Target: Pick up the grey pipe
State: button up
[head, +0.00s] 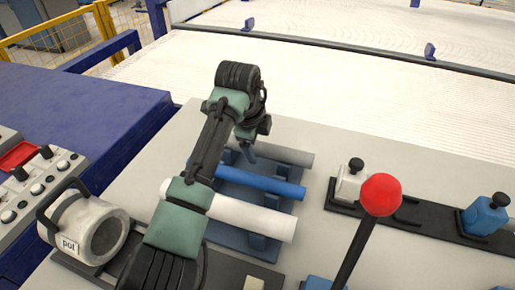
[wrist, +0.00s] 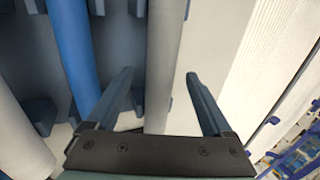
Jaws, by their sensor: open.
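The grey pipe (head: 292,155) lies at the far end of a blue rack (head: 225,235), behind the blue pipe (head: 285,188). A white pipe (head: 245,217) lies nearest. In the head view my gripper (head: 250,150) is over the left part of the grey pipe, partly hidden by my arm. In the wrist view my gripper (wrist: 158,75) is open and empty. The grey pipe (wrist: 160,60) runs lengthwise between its two fingers in the picture, with a gap on both sides. I cannot tell how far down the fingers reach around it.
A red-knobbed lever (head: 380,195) stands right of the rack. Behind it are a white valve block (head: 351,183) and a blue block (head: 484,215) on dark bases. A pale cylinder labelled "pot" (head: 85,228) is at left. The grey tabletop (head: 390,155) beyond the rack is clear.

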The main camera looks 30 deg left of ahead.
jog(key=shift+x, duration=0.95)
jog(key=shift+r, duration=0.1)
jog(key=shift+c, duration=0.3)
grip_shut()
